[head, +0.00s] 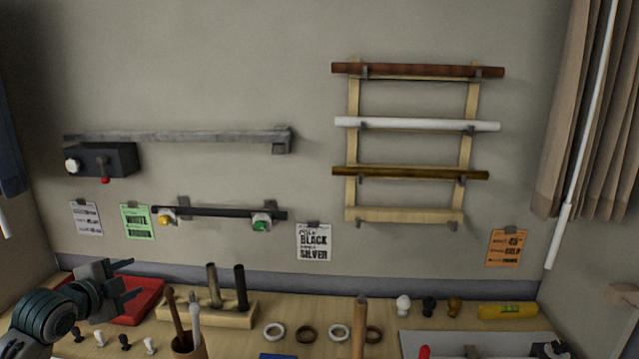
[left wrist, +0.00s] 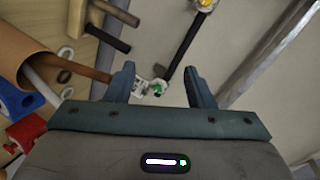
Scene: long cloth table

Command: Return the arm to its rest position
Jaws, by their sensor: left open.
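My left gripper (head: 127,279) is at the lower left of the head view, above the table near the red tray (head: 150,309). Its fingers are apart with nothing between them. In the left wrist view the two fingertips of the left gripper (left wrist: 160,82) are spread, with the wall and a black rail (left wrist: 180,62) seen beyond them.
A wooden block with two upright rods (head: 215,309) and a cup of sticks (head: 189,348) stand right of my left gripper. Several rings, knobs and a yellow level (head: 507,311) lie further right. Rails and a wooden rack (head: 404,215) hang on the wall.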

